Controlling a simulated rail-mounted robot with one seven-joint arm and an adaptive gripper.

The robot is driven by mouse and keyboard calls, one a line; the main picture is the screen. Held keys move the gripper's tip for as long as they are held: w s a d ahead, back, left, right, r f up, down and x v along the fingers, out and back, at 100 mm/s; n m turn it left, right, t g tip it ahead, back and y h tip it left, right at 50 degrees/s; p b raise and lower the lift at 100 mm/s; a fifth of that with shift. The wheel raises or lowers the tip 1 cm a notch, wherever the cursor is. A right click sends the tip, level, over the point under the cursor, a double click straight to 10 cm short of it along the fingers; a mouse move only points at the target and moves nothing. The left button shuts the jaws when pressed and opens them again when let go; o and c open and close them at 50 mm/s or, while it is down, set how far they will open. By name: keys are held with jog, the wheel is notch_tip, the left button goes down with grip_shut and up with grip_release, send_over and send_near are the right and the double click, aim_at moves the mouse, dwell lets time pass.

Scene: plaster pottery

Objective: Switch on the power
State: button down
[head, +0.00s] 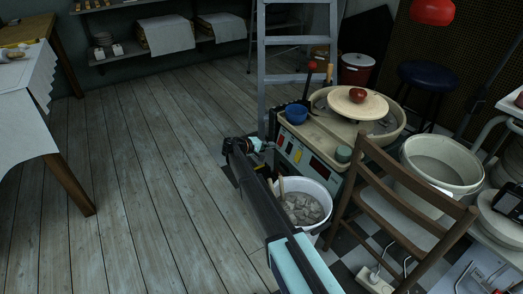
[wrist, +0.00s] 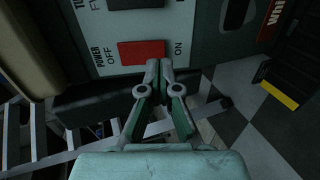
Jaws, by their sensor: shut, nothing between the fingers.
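In the wrist view a red rocker switch (wrist: 142,52) sits on a pale panel (wrist: 105,20) lettered POWER, with OFF on one side and ON on the other. My gripper (wrist: 159,66) is shut and empty, its fingertips overlapping the lower edge of the switch near the ON side. I cannot tell whether the tips touch it, or which way the switch is set. In the head view the pottery wheel (head: 335,133) stands right of centre, and my arm reaches to its left front side. My gripper (head: 262,146) is small there, close to the wheel's front panel.
A white bucket (head: 325,192) of grey lumps stands below the panel, close to my arm. A wooden chair (head: 405,200) stands in front of the wheel at right. A ladder (head: 296,42) stands behind. The plank floor (head: 150,150) at left is clear.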

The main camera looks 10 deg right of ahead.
aim_at(280, 142)
jog(key=shift+b+x, duration=0.5)
jog(key=shift+x, duration=0.95)
jog(key=shift+w+d+p, duration=0.1)
jog(key=shift+d+p, duration=0.05)
jog(key=shift+p, duration=0.3)
jog(key=shift+d+f, duration=0.1)
jog(key=shift+f, duration=0.05)
jog(key=shift+r+p, duration=0.5)
jog(key=shift+r, duration=0.35)
